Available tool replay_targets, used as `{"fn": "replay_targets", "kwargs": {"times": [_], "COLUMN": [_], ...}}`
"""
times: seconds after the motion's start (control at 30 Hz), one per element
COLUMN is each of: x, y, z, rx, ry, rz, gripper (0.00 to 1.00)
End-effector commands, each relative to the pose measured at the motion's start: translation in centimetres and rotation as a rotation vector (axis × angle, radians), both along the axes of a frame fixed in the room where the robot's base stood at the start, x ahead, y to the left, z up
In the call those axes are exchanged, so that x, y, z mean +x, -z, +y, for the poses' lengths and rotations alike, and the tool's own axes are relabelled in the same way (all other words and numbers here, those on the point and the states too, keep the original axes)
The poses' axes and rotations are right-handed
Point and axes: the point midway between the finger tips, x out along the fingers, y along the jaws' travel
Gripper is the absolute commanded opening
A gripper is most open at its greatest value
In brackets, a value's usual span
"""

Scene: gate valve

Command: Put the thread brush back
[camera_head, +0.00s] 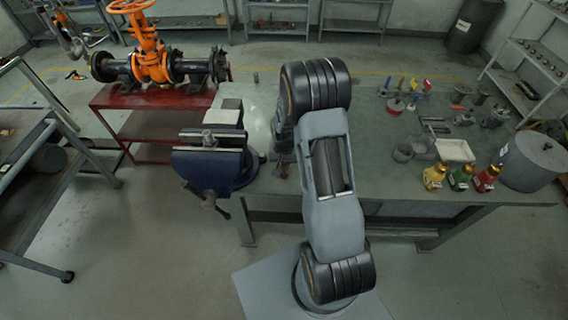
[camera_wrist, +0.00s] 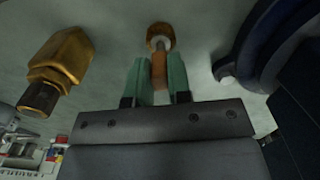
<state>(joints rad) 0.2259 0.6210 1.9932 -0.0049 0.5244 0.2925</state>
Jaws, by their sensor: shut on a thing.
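In the wrist view my gripper (camera_wrist: 158,66) has its two teal fingers shut on the thread brush. The brush (camera_wrist: 159,72) shows as an orange-brown piece between the fingers, with a round brass-coloured part just beyond the fingertips. Whether the brush touches the surface below I cannot tell. In the head view my arm hides most of the gripper and the brush, at the left end of the bench beside the vise.
The blue vise (camera_head: 212,165) is close on the other side. The green bench (camera_head: 365,185) holds tools, a white tray (camera_head: 455,151), small bottles (camera_head: 460,177) and a grey drum (camera_head: 533,162) further right.

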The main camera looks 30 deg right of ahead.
Motion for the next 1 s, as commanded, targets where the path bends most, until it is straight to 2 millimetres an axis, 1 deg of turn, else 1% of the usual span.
{"fn": "replay_targets", "kwargs": {"times": [0.07,0.1,0.3,0.37,0.57,0.73,0.87,1.0], "x": [0.0,0.0,0.0,0.0,0.0,0.1,0.1,0.1], "y": [0.4,0.3,0.3,0.3,0.2,-0.7,-2.8,-5.6], "z": [0.0,0.0,0.0,0.0,0.0,0.0,0.0,0.0], "rx": [0.000,0.000,0.000,0.000,0.000,-0.001,-0.001,-0.002], "ry": [0.000,0.000,0.000,0.000,0.000,0.000,0.000,0.000], "rz": [0.000,0.000,0.000,0.000,0.000,-0.003,-0.006,-0.005], "gripper": [0.00,0.20,0.40,0.44,0.44,0.44,0.44,0.44]}}
